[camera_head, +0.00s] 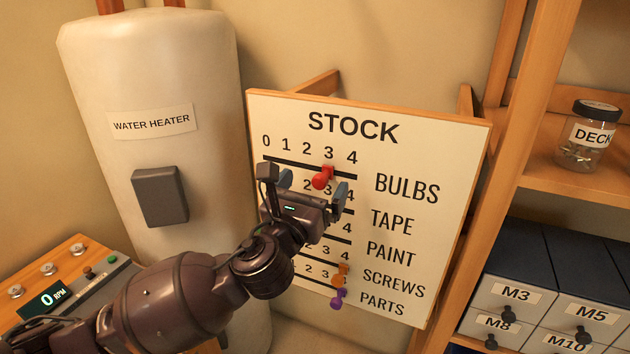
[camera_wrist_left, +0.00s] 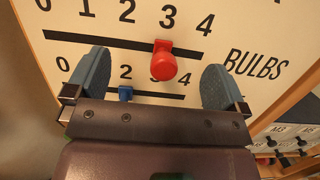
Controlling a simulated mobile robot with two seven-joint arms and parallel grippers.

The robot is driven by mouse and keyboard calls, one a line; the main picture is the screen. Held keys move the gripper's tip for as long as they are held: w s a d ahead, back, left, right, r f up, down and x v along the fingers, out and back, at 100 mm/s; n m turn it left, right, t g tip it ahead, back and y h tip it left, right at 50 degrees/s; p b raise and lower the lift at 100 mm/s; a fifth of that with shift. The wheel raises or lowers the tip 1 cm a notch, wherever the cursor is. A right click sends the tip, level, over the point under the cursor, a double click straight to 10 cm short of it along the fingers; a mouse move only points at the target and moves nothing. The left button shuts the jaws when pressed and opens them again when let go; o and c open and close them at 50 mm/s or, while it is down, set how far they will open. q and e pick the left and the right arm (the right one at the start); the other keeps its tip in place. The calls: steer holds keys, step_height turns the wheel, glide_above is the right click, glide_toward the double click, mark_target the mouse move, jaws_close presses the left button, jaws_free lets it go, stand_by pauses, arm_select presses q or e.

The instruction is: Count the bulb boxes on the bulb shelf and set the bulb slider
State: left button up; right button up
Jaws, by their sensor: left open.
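The white STOCK board (camera_head: 420,150) has a row labelled BULBS with marks 0 to 4. The red bulb slider knob (camera_head: 321,178) sits on the top slot under the 3; the left wrist view also shows the red knob (camera_wrist_left: 163,64) under the 3. My left gripper (camera_head: 313,188) is open in front of the board, its blue-grey fingers on either side of the red knob. In the left wrist view, clear gaps show between the knob and both fingers. No bulb boxes or bulb shelf are seen. My right gripper is not in view.
A blue knob (camera_wrist_left: 126,93) sits under the 2 on the TAPE row. Orange (camera_head: 341,270) and purple (camera_head: 338,297) knobs are lower on the board. A water heater (camera_head: 150,75) stands left. Drawers (camera_head: 505,297) and a jar (camera_head: 585,140) are at right.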

arm_select(q)
steer(key=shift+r+p+v, duration=0.2)
steer(key=shift+p+v, duration=0.1)
steer(key=shift+v, duration=0.65)
steer(key=shift+r+p+v, duration=0.2)
steer(key=shift+p+v, duration=0.1)
steer(key=shift+v, duration=0.7)
steer(key=shift+r+p+v, duration=0.2)
steer(key=shift+v, duration=0.75)
steer(key=shift+r+p+v, duration=0.15)
steer(key=shift+r+v, duration=0.05)
steer(key=shift+v, duration=0.75)
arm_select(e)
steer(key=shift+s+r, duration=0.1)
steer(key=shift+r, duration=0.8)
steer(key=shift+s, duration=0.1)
